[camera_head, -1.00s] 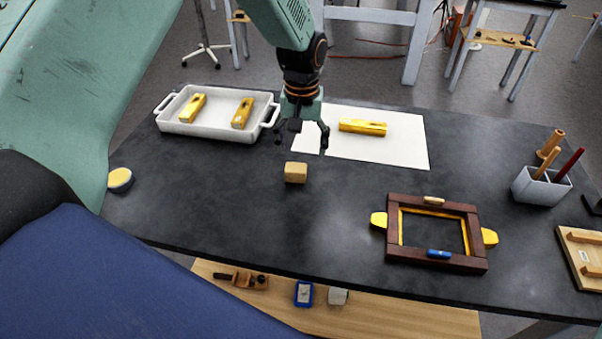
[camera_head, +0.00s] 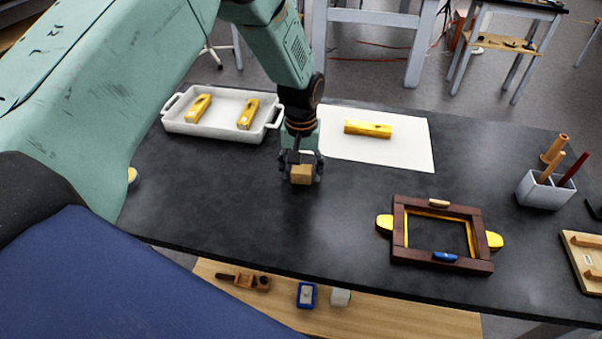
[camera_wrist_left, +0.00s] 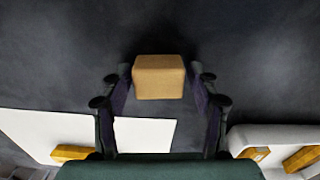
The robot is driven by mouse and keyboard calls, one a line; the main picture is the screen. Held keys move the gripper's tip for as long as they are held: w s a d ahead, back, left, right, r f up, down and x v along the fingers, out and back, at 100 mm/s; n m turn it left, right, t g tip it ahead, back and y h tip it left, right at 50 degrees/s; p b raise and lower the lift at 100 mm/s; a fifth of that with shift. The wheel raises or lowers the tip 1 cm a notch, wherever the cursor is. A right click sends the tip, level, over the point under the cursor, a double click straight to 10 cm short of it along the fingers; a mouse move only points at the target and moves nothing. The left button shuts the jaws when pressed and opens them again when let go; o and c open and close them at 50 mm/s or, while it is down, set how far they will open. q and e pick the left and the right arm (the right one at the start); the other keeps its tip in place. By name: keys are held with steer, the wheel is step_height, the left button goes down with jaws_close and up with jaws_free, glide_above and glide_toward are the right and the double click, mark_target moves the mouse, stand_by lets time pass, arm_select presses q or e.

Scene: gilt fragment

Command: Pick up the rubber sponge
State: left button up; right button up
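The rubber sponge, a small tan block (camera_head: 301,174), sits on the dark table in the head view. It also shows in the left wrist view (camera_wrist_left: 159,78), between the fingertips. My left gripper (camera_head: 301,166) is over the sponge, with its fingers pointing down. In the left wrist view my left gripper (camera_wrist_left: 159,86) is open, one finger on each side of the sponge, with a narrow gap on both sides. My right gripper is not in view.
A white tray (camera_head: 223,131) with two yellow blocks stands at the back left. A white sheet (camera_head: 405,153) bearing a yellow block (camera_head: 368,129) lies behind the sponge. A brown frame (camera_head: 398,232) and a pen holder (camera_head: 541,192) stand to the right. The table's front centre is clear.

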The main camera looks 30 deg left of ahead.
mark_target(301, 168)
arm_select(q)
steer(key=shift+w+d, duration=0.15)
steer(key=shift+d, duration=0.05)
steer(key=shift+c, duration=1.4)
steer(key=shift+s+a, duration=0.2)
steer(key=shift+s, duration=0.05)
steer(key=c, duration=0.4)
steer(key=shift+w+d+r, duration=0.1)
steer(key=shift+w+r, duration=0.1)
steer(key=shift+r, duration=0.05)
step_height(301, 168, up, 9)
steer(key=shift+s+f, duration=0.15)
steer(key=shift+w+r, duration=0.2)
steer(key=shift+r, duration=0.2)
steer(key=shift+s, duration=0.15)
